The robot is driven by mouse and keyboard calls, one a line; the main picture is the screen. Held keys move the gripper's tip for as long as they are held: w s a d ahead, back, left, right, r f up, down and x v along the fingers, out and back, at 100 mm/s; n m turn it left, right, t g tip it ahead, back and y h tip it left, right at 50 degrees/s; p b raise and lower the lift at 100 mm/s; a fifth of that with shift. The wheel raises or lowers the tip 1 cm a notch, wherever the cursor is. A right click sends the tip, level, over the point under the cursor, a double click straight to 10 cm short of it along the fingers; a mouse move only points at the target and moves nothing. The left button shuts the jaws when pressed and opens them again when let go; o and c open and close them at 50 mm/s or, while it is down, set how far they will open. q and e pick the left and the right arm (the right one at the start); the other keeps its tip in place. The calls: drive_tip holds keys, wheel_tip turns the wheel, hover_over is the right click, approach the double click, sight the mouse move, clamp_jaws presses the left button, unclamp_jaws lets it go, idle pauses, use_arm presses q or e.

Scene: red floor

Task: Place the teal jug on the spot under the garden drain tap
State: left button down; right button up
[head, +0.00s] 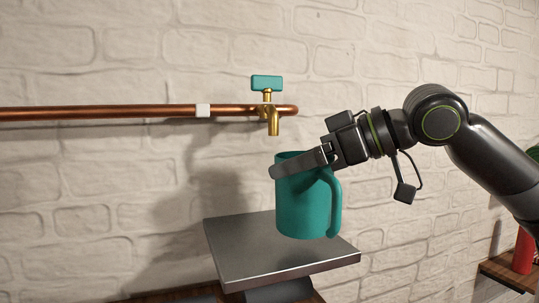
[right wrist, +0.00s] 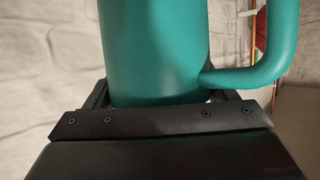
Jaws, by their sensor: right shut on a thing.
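The teal jug (head: 300,211) is upright below the brass tap (head: 273,122) with the teal handle, in front of the brick wall. Its handle points right. My right gripper (head: 298,163) is shut on the jug near its rim, coming in from the right. The jug's base shows over the grey slab (head: 235,265) under the tap; I cannot tell whether it touches. In the right wrist view the jug (right wrist: 150,50) fills the space between the fingers. The marked spot is not visible. My left gripper is not in view.
A copper pipe (head: 100,112) runs along the wall to the tap, just above the jug. A wooden surface (head: 505,272) with a red object (head: 523,252) stands at the lower right. The slab's left part is bare.

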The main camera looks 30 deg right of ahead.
sight(280, 155)
drive_tip(key=w+p, duration=0.1)
drive_tip(key=w+a+p, duration=0.1)
drive_tip(key=p, duration=0.1)
drive_tip(key=shift+w+a+r, duration=0.2)
drive_tip(key=shift+w+a, duration=0.1)
drive_tip(key=shift+w+a+f+p, duration=0.1)
drive_tip(key=shift+w+a+p, duration=0.3)
drive_tip(key=shift+w+p, duration=0.4)
wheel_tip(280, 155, down, 4)
drive_tip(key=shift+w+a+r, duration=0.1)
drive_tip(key=shift+r, duration=0.05)
drive_tip(key=shift+w, duration=0.1)
drive_tip(key=o, duration=1.3)
